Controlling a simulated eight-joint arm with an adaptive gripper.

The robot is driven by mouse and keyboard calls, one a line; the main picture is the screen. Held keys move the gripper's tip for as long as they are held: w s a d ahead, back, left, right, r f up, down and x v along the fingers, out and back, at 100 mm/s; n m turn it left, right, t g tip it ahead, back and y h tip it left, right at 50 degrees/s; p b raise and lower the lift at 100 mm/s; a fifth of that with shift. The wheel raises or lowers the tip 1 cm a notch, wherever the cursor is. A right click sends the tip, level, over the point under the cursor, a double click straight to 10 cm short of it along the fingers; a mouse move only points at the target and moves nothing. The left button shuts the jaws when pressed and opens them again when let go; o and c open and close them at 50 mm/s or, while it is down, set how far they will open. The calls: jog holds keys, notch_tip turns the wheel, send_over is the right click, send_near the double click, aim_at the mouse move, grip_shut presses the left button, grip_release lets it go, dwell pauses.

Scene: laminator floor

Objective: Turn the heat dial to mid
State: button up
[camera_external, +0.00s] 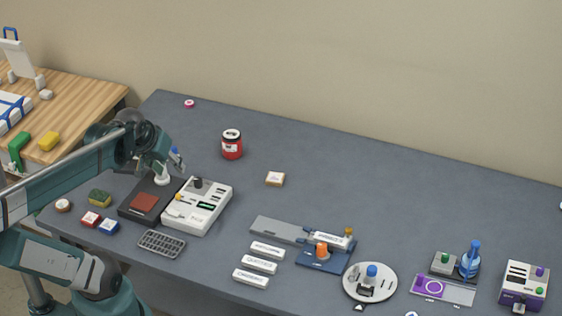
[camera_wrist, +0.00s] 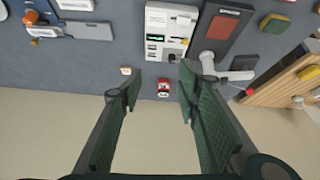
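A white machine (camera_external: 198,207) with a small green display stands left of centre on the grey table. A black round knob (camera_external: 198,183) is at its far end, and a yellow knob (camera_external: 179,196) is on its left side. No label marking the heat dial is readable. The machine (camera_wrist: 169,30) and its black knob (camera_wrist: 172,57) also show in the wrist view, ahead of the fingers. My gripper (camera_wrist: 160,82) is open and empty, with its two green fingers spread apart. In the external view my gripper (camera_external: 158,155) is above the far left of the machine, clear of the knob.
A dark base with a red pad (camera_external: 144,202) is left of the machine, with a white upright part (camera_external: 162,179) at its far end. A red jar (camera_external: 232,145) stands behind the machine. A keypad (camera_external: 162,243) lies in front. The back right of the table is clear.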

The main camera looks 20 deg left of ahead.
jog(key=w+a+n+g+p, duration=0.15)
jog(key=w+n, duration=0.25)
jog(key=w, duration=0.4)
jog(key=n+g+p, duration=0.2)
jog(key=n+g, duration=0.3)
jog(key=n, duration=0.3)
send_over(200, 179)
notch_tip(200, 179, down, 16)
jog(key=shift+s+f, duration=0.1)
jog(key=shift+s, duration=0.05)
jog(key=shift+a+f+n, duration=0.1)
jog(key=shift+f+n, duration=0.3)
jog(key=shift+f, duration=3.9)
